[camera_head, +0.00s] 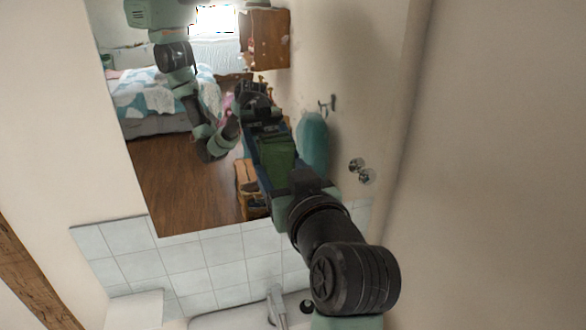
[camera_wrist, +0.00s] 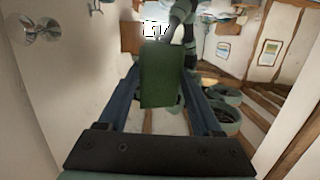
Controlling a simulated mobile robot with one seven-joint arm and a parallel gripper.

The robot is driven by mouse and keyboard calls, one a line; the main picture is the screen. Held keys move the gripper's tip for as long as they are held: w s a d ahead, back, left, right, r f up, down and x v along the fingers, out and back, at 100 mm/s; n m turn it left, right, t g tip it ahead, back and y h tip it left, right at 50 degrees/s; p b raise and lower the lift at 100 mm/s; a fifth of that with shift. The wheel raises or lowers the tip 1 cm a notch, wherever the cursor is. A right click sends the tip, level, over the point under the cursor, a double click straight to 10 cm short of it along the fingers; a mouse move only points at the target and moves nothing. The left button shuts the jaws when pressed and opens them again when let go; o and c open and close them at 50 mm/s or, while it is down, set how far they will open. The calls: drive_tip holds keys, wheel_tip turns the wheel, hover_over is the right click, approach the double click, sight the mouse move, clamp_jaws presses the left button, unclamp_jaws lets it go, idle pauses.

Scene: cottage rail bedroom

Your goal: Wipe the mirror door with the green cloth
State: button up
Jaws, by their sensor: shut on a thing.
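The mirror door (camera_head: 180,195) fills the upper left of the head view and reflects a bedroom and my own arm. My gripper (camera_head: 266,132) is in front of its right part, close to the glass. The jaws are shut on the green cloth (camera_head: 277,153), a dark green folded piece. In the wrist view the cloth (camera_wrist: 162,78) hangs between the two blue fingers of my gripper (camera_wrist: 163,62). The cloth hides what is right behind it. I cannot tell whether the cloth touches the glass.
A teal towel (camera_head: 313,145) hangs from a hook (camera_head: 327,103) on the wall right of the mirror. White tiles (camera_head: 180,260) and a basin with a tap (camera_head: 275,300) lie under the mirror. A wooden beam (camera_head: 30,275) is at lower left.

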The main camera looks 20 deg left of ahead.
drive_tip(key=s+a, duration=0.1)
drive_tip(key=s+a+r+p, duration=0.1)
drive_tip(key=shift+a, duration=0.4)
drive_tip(key=shift+w+d+f+b, duration=0.1)
drive_tip(key=shift+w+d+b, duration=0.05)
drive_tip(key=shift+w+d, duration=0.55)
drive_tip(key=shift+w+d+f+b, duration=0.15)
drive_tip(key=shift+w+d, duration=0.25)
drive_tip(key=shift+d, duration=0.5)
drive_tip(key=shift+w+d+r+b, duration=0.1)
drive_tip(key=shift+w+d+b, duration=0.2)
drive_tip(key=shift+w+d, duration=0.6)
drive_tip(key=shift+w+d+f+b, duration=0.1)
drive_tip(key=shift+w+d+b, duration=0.35)
drive_tip(key=shift+d, duration=0.8)
drive_tip(key=shift+w+d+r+b, duration=0.1)
drive_tip(key=shift+w+d+b, duration=0.05)
drive_tip(key=shift+w+d, duration=0.8)
drive_tip(key=shift+s+a+p, duration=0.25)
drive_tip(key=shift+s+a, duration=0.85)
drive_tip(key=shift+a, duration=0.5)
drive_tip(key=shift+s+a+p, duration=0.25)
drive_tip(key=shift+s+a, duration=0.9)
drive_tip(key=shift+a, duration=0.4)
drive_tip(key=shift+s+a+p, duration=0.25)
drive_tip(key=shift+s+a, duration=0.85)
drive_tip(key=shift+a, duration=0.5)
approach(256, 163)
drive_tip(key=shift+w+f, duration=0.15)
drive_tip(key=shift+f, duration=0.3)
